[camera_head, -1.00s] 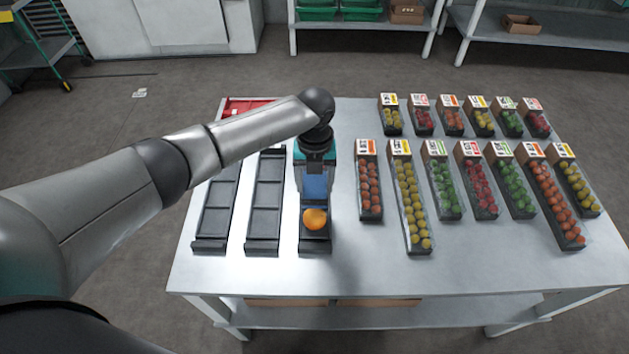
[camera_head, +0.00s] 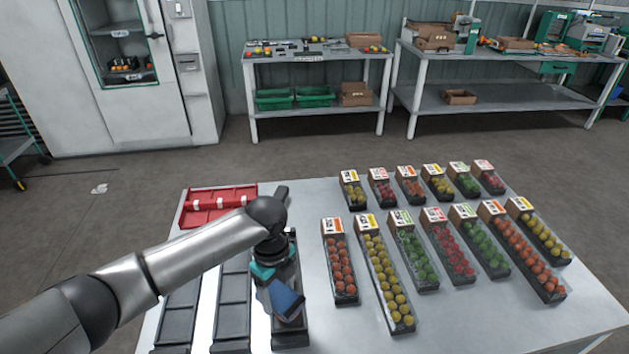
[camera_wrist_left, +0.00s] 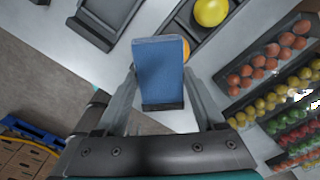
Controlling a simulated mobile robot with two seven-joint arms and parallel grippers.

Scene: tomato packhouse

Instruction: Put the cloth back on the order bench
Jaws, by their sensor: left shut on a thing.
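My left gripper (camera_wrist_left: 165,105) is shut on a blue folded cloth (camera_wrist_left: 158,72), which looks like a flat block between the two fingers. In the head view the cloth (camera_head: 284,299) hangs tilted under the left gripper (camera_head: 266,284), over a black tray on the near steel bench (camera_head: 460,320). From this angle I cannot tell whether the cloth touches the tray. My right gripper is not in view. No label shows which bench is the order bench.
Empty black trays (camera_head: 234,305) lie on the left of the near bench, with a red tray (camera_head: 218,199) behind. Several filled punnets (camera_head: 385,282) stand on the right. A yellow tomato (camera_wrist_left: 211,12) lies near the cloth. Two benches (camera_head: 310,55) (camera_head: 480,52) stand at the back.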

